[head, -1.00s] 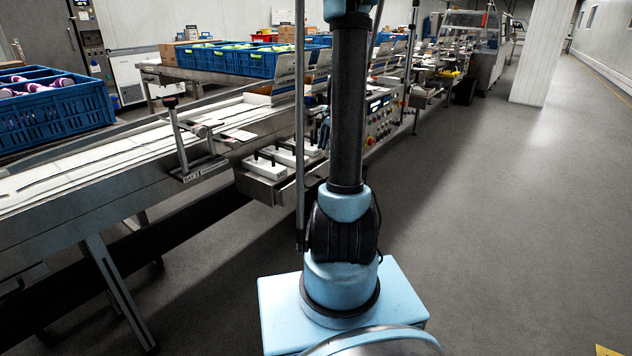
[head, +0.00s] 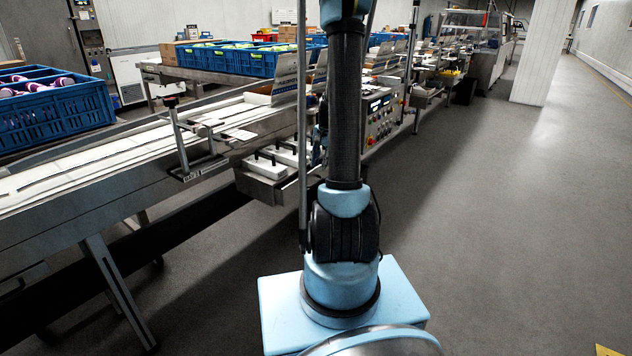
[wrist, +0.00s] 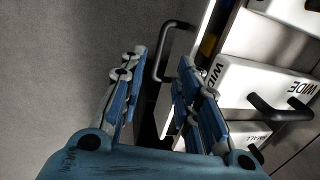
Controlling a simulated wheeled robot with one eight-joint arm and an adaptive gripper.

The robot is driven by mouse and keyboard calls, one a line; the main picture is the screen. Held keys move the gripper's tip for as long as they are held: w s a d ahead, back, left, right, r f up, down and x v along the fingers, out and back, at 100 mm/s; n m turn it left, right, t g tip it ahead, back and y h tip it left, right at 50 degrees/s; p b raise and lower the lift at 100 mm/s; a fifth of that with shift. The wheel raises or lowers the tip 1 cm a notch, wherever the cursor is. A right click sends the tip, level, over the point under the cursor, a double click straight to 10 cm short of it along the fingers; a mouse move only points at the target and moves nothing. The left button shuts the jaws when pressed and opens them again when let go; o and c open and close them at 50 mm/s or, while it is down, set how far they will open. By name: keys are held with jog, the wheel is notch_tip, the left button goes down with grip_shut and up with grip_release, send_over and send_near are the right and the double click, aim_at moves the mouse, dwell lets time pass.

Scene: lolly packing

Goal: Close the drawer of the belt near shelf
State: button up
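The drawer (head: 259,189) under the belt (head: 60,210) stands pulled out, left of my arm in the head view. It holds white blocks with black handles. In the wrist view the blocks, marked WIDE (wrist: 245,80) and SMALL (wrist: 235,135), lie to the right. The drawer's dark bar handle (wrist: 161,62) shows beside its pale front edge. My gripper (wrist: 161,60) is open, with one finger on each side of the handle in the picture. I cannot tell whether either finger touches it. The gripper is not seen in the head view.
A blue crate with purple-topped items (head: 58,112) stands at the left. More blue crates (head: 225,62) are on a table behind the belt. A control panel (head: 380,115) and further machines line the right side of the belt. The grey floor (head: 500,230) to the right is clear.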

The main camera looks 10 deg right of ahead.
aim_at(316, 183)
jog(key=f, duration=0.3)
jog(key=w+f, duration=0.1)
jog(key=f, duration=0.1)
jog(key=a+f, duration=0.1)
jog(key=f, duration=0.2)
jog(key=shift+w+f, duration=0.15)
jog(key=shift+f, duration=0.2)
grip_shut()
jog(key=shift+a, duration=0.1)
